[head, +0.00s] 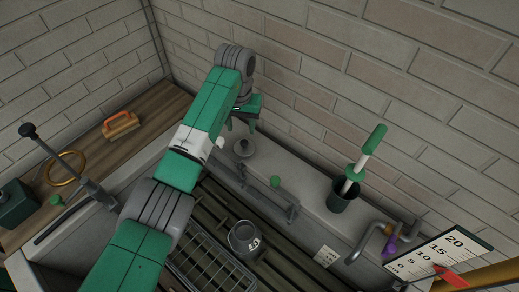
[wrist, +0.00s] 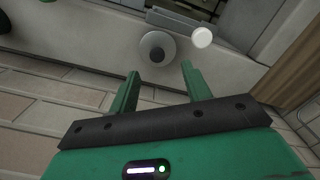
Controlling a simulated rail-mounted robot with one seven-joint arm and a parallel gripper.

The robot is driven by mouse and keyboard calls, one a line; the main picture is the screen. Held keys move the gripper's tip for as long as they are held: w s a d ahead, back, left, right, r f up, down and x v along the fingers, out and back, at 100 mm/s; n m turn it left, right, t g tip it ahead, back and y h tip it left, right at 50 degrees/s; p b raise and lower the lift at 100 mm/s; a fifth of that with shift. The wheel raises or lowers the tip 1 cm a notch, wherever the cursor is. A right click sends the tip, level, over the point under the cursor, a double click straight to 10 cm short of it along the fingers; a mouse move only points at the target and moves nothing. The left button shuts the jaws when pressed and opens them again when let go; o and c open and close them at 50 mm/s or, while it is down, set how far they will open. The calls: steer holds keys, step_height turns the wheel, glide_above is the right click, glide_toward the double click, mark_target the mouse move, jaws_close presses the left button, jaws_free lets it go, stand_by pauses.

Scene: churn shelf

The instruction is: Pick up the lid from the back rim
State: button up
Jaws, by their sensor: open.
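The lid (head: 243,148) is a small grey disc with a knob on top, lying on the grey back rim (head: 305,187) along the brick wall. In the wrist view the lid (wrist: 157,47) lies just beyond my fingertips, roughly centred between them. My gripper (head: 242,125) is above the rim, close to the lid on its wall side. In the wrist view my gripper (wrist: 160,71) has its two green fingers apart with nothing between them. I cannot tell how high the fingertips are above the rim.
A dark green cup (head: 341,198) holding a green-handled brush stands farther right on the rim. A small bucket (head: 243,238) sits in the trough beside a wire rack (head: 203,262). An orange-handled brush (head: 121,125) lies on the wooden shelf at left. A white disc (wrist: 202,37) shows near the lid.

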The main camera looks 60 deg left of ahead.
mark_target(244, 142)
step_height(244, 142, down, 2)
steer(key=shift+f, duration=0.15)
steer(key=f, duration=0.1)
steer(key=f+b, duration=0.1)
steer(key=f, duration=0.1)
steer(key=f+b, duration=0.1)
steer(key=f, duration=0.1)
steer(key=shift+w+d, duration=0.1)
steer(key=shift+w, duration=0.15)
jaws_close()
